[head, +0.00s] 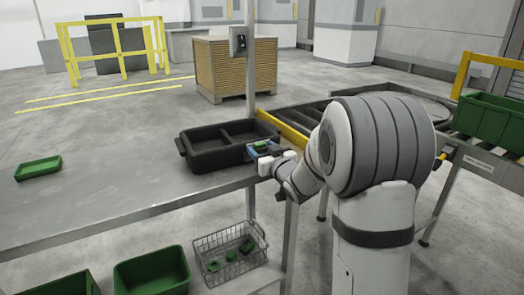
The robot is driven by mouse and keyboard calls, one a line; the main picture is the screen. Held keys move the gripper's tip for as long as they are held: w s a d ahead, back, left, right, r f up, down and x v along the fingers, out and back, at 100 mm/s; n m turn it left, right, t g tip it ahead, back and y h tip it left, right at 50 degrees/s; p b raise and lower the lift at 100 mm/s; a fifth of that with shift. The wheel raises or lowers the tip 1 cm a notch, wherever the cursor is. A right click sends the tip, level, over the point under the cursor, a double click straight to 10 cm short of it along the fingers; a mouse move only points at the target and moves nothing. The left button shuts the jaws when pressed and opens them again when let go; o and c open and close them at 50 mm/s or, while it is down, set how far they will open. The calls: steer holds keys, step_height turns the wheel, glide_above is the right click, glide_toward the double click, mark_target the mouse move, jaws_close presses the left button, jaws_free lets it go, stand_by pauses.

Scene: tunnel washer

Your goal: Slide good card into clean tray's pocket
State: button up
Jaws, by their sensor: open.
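My gripper (262,157) is small in the view, at the right end of the grey table, close against the near right corner of a black tray (186,155). The tray lies flat and has two open compartments split by a divider. A small blue piece with a green patch (262,145) shows at the gripper and the tray's corner; I cannot tell whether it is part of the gripper or a separate thing. My gripper is open. No card can be made out, and no card pocket on the tray is clear at this size. My wrist hides part of the table's edge.
A shallow green tray (38,168) lies at the table's left. Below are green bins (152,272) and a wire basket (230,254) with green pieces. A grey post (250,75) stands behind the black tray. A conveyor (300,118) runs behind right. The table's middle is clear.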

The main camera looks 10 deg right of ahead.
steer(key=s+d+r+m+g+h+p, duration=0.1)
steer(key=s+d+g+h+p, duration=0.15)
steer(key=s, duration=0.65)
steer(key=s+d+r+m+g+h+p, duration=0.2)
steer(key=s+g+h+p, duration=0.15)
steer(key=s, duration=0.45)
steer(key=s+a+g+p, duration=0.2)
steer(key=s+g, duration=0.2)
steer(key=s, duration=0.6)
steer(key=s+a+g+y+p, duration=0.1)
steer(key=s+a+g+p, duration=0.1)
steer(key=s, duration=0.9)
steer(key=g+p, duration=0.1)
steer(key=g, duration=0.1)
steer(key=shift+a+r+g, duration=0.35)
steer(key=shift+a+g, duration=0.05)
steer(key=shift+c, duration=0.3)
